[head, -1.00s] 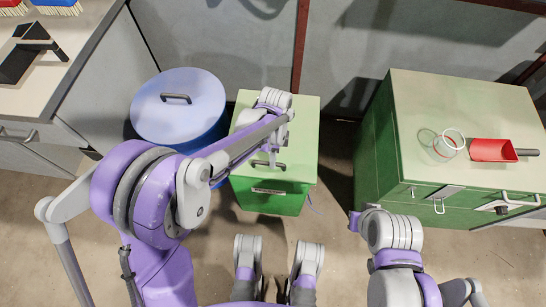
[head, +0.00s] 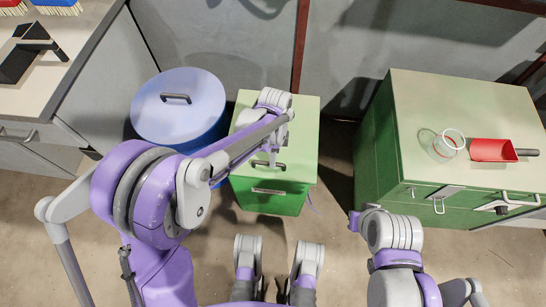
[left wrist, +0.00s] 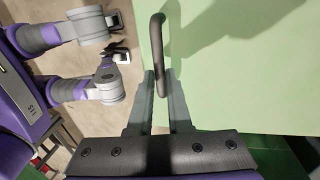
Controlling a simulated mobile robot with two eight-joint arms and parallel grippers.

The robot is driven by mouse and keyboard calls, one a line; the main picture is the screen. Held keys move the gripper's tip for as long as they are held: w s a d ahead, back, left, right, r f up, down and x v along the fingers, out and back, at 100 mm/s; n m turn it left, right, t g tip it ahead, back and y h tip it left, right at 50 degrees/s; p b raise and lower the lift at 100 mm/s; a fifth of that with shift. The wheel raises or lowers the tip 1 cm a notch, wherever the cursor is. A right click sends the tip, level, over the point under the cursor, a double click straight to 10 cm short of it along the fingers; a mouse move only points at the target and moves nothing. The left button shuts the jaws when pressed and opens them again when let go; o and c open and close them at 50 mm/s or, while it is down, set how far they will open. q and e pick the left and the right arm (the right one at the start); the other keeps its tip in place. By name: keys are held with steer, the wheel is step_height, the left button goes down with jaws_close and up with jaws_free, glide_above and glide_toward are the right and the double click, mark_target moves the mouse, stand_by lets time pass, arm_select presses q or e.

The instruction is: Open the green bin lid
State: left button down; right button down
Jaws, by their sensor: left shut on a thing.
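The green bin (head: 275,201) stands on the floor in the middle of the head view, with its pale green lid (head: 303,130) lying flat and closed. A dark bar handle (head: 259,163) is on the lid near its front edge. In the left wrist view the handle (left wrist: 158,40) runs between the two grey fingers of my left gripper (left wrist: 163,88), which is shut on it. In the head view my left gripper (head: 271,152) is over the lid, mostly hidden by its arm. My right arm is at the lower right; its fingers are not clear.
A blue lidded drum (head: 180,105) stands close to the left of the green bin. A green cabinet (head: 440,110) stands to the right, with a glass jar (head: 447,146) and red scoop (head: 492,151) on top. A grey wall is behind; floor in front is open.

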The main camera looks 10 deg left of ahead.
stand_by(0.3)
arm_select(q)
steer(key=shift+w+r+p, duration=0.15)
steer(key=shift+r+p, duration=0.15)
steer(key=shift+r, duration=0.3)
steer(key=w+r+p, duration=0.4)
steer(key=r, duration=0.4)
steer(key=w+r+p, duration=0.4)
steer(key=w+r, duration=0.1)
steer(key=r, duration=0.2)
steer(key=shift+w+r, duration=0.25)
steer(key=shift+r, duration=0.1)
steer(key=shift+a, duration=0.15)
steer(key=c, duration=0.9)
jaws_free()
steer(key=shift+f, duration=0.1)
steer(key=shift+o, duration=0.3)
steer(key=shift+w+f, duration=0.1)
steer(key=shift+w, duration=0.2)
steer(key=shift+s, duration=0.1)
